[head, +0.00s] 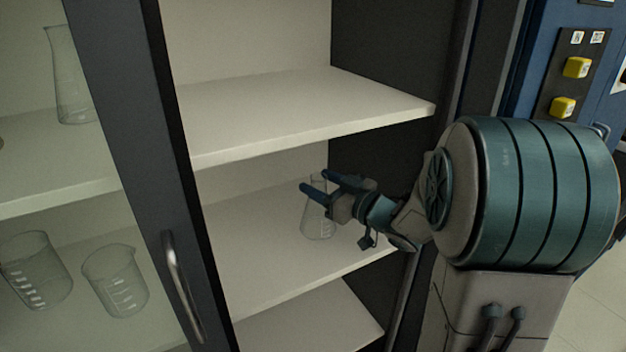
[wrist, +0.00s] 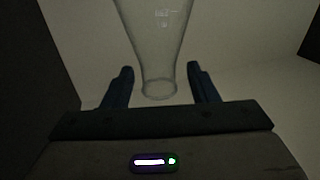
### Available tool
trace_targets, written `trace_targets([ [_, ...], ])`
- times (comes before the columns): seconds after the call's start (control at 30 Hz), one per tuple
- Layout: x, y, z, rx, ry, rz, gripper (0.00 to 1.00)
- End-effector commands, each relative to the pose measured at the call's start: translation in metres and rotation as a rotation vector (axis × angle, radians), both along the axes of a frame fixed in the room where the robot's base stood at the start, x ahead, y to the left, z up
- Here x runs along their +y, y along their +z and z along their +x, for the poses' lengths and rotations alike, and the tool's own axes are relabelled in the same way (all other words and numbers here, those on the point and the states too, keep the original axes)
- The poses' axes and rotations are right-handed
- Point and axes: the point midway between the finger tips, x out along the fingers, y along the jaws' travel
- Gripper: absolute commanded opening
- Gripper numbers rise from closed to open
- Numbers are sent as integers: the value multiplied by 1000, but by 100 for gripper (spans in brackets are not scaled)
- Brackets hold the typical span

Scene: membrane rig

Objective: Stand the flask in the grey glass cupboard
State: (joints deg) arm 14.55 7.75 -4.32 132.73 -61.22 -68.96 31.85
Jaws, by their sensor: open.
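The flask (head: 318,225) is clear glass and stands upright on the lower visible shelf (head: 260,245) of the grey glass cupboard (head: 180,185), behind its open side. My gripper (head: 309,190) reaches into the cupboard at the height of the flask's neck. In the wrist view the flask (wrist: 158,45) shows with its rim between the two blue fingers of my gripper (wrist: 160,85). The fingers are open, with a gap on each side of the rim. Part of the flask's neck is hidden behind my gripper in the head view.
An upper shelf (head: 300,110) lies above my gripper. The dark door frame with a handle (head: 182,285) stands to the left. Behind its glass are two beakers (head: 115,280) and another flask (head: 72,85). The shelf left of the flask is clear. A blue panel with yellow buttons (head: 576,68) is at right.

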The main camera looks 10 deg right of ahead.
Motion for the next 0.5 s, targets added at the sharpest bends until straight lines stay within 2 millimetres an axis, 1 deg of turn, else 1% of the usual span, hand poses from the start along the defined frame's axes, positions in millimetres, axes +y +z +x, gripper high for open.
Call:
trace_targets([
  [0.03, -9, 0, -10, 0, -7, -1, 53],
  [0.1, -18, 0, -23, 0, -6, 0, 53],
  [0.3, -41, 0, -55, 1, -5, 0, 53],
  [0.5, -52, 0, -71, 0, -2, 0, 53],
])
